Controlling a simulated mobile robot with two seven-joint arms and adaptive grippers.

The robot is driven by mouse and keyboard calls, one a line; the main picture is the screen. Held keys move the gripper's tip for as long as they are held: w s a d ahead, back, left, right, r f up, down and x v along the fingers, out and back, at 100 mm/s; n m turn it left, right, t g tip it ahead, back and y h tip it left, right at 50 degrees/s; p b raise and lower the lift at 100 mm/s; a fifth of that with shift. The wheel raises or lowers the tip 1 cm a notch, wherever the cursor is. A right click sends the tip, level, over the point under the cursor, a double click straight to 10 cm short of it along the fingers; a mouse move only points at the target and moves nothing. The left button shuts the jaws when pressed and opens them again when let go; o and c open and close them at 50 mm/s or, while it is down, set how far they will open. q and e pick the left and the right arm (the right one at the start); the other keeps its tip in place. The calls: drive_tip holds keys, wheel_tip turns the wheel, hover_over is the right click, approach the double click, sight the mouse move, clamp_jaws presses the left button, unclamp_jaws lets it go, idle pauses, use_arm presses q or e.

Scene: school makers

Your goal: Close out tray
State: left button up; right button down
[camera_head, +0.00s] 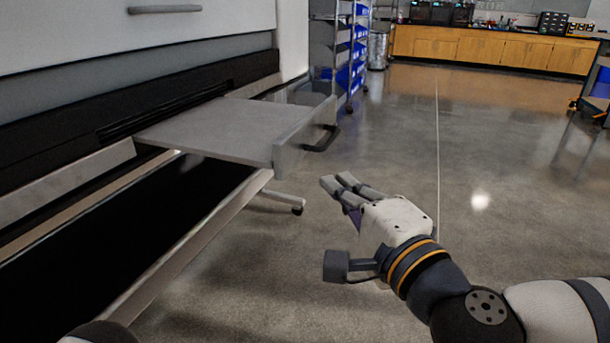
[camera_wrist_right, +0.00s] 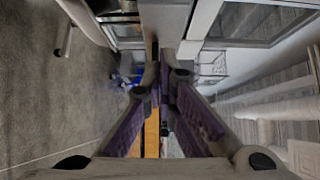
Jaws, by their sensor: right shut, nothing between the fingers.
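The grey tray (camera_head: 225,127) sticks out from the long bench-like unit on the left in the head view. Its front panel (camera_head: 305,140) carries a dark handle (camera_head: 322,139). My right gripper (camera_head: 335,183) is in front of the tray, to the right of and below the handle in the picture, apart from it. Its fingers are together and empty. In the right wrist view the fingers (camera_wrist_right: 162,85) meet near the middle, and a pale panel edge lies beyond them. My left gripper is not in view; only a dark piece of my body shows at the bottom left.
The unit's lower rail (camera_head: 190,245) runs along the left, with a dark gap behind it. A rack with blue bins (camera_head: 350,75) stands beyond the tray. Wooden cabinets (camera_head: 490,47) line the back. The concrete floor (camera_head: 400,130) is clear in the middle.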

sight(291, 158)
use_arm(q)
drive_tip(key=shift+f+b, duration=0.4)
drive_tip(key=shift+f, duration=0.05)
use_arm(e)
drive_tip(key=shift+w+a, duration=1.15)
drive_tip(key=shift+a, duration=0.2)
drive_tip(key=shift+w+a, duration=1.1)
drive_tip(key=shift+a, duration=0.25)
drive_tip(key=shift+a, duration=0.1)
